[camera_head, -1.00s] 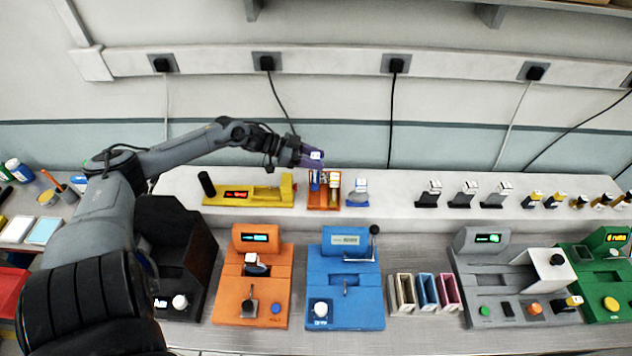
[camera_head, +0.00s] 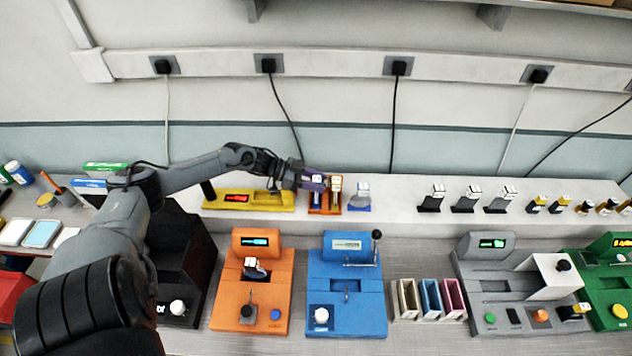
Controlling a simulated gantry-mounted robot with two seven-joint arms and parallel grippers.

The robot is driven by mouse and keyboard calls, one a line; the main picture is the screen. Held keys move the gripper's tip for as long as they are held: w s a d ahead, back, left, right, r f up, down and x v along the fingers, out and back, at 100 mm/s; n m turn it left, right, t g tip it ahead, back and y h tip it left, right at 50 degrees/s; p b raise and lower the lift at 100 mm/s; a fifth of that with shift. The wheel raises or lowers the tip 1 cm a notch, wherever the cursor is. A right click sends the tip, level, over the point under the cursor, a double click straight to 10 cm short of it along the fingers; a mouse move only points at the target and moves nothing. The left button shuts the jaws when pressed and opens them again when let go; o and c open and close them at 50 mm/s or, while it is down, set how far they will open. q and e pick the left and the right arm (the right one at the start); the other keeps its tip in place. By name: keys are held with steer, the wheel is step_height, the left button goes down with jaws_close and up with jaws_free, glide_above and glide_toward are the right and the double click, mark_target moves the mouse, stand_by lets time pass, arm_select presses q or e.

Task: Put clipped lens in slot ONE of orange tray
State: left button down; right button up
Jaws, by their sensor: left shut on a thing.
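The small orange tray (camera_head: 325,211) stands on the pale raised shelf, between the yellow device and a small blue-based stand. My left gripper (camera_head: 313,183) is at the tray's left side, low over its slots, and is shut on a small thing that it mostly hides. I cannot make out the held thing's shape or whether it touches the tray. An upright piece with a white top (camera_head: 335,186) stands in the tray's right part. The slot numbers are too small to read. My right gripper is not in view.
The yellow device (camera_head: 272,201) is close left of the tray. The blue-based stand (camera_head: 359,200) is close right. Orange (camera_head: 224,310) and blue (camera_head: 371,316) machines stand in front on the lower table. The shelf is clear between the stand and several black holders (camera_head: 430,205).

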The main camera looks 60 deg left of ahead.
arm_select(q)
steer(key=shift+f, duration=0.15)
steer(key=c, duration=0.6)
jaws_free()
steer(key=shift+s, duration=0.1)
steer(key=p+v, duration=0.3)
steer(key=v, duration=0.7)
steer(key=shift+r, duration=0.25)
steer(key=shift+v, duration=0.95)
